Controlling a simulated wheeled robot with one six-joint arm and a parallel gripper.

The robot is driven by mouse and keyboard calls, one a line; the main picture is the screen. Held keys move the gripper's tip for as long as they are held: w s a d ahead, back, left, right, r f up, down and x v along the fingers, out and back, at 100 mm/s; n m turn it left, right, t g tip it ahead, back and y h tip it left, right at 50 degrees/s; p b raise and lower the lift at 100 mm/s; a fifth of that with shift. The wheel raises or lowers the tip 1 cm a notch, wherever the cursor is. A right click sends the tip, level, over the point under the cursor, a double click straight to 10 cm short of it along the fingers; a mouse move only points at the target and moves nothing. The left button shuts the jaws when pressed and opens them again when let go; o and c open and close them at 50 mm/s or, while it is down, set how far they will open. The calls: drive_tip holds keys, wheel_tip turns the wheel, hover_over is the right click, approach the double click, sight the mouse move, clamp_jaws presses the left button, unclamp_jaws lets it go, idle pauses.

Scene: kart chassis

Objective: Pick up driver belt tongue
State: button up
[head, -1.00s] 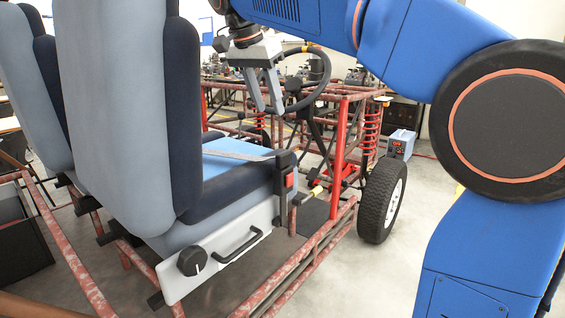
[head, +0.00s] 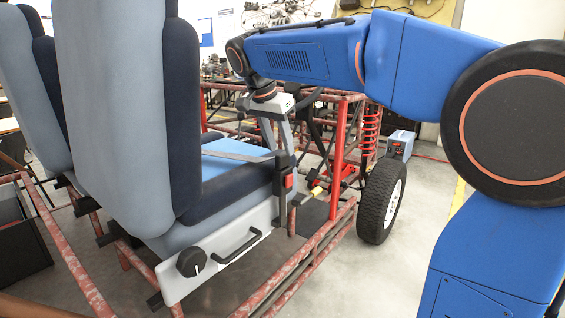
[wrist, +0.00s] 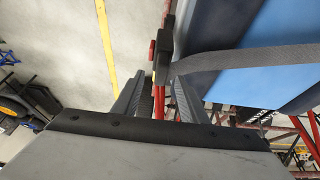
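A grey belt strap (head: 235,156) lies across the blue seat cushion and ends at a dark upright buckle (head: 283,172) with a red button at the seat's front side. I cannot make out the belt tongue apart from the buckle. My gripper (head: 280,148) points down just above the buckle, fingers apart and nothing seen between them. In the wrist view my gripper (wrist: 157,82) is open, and the dark buckle (wrist: 165,48) with its red button lies beyond the fingertips. The strap (wrist: 245,58) runs right from it there.
The grey-blue seat back (head: 125,110) stands left of my gripper. Red frame tubes (head: 340,150), a red spring (head: 371,130) and a black wheel (head: 380,202) are to the right. Open floor (head: 370,275) lies in front of the frame.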

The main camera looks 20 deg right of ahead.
sight(282, 153)
drive_tip(key=shift+x, duration=2.25)
drive_tip(key=shift+w+a, duration=0.1)
clamp_jaws()
drive_tip(key=shift+r, duration=0.1)
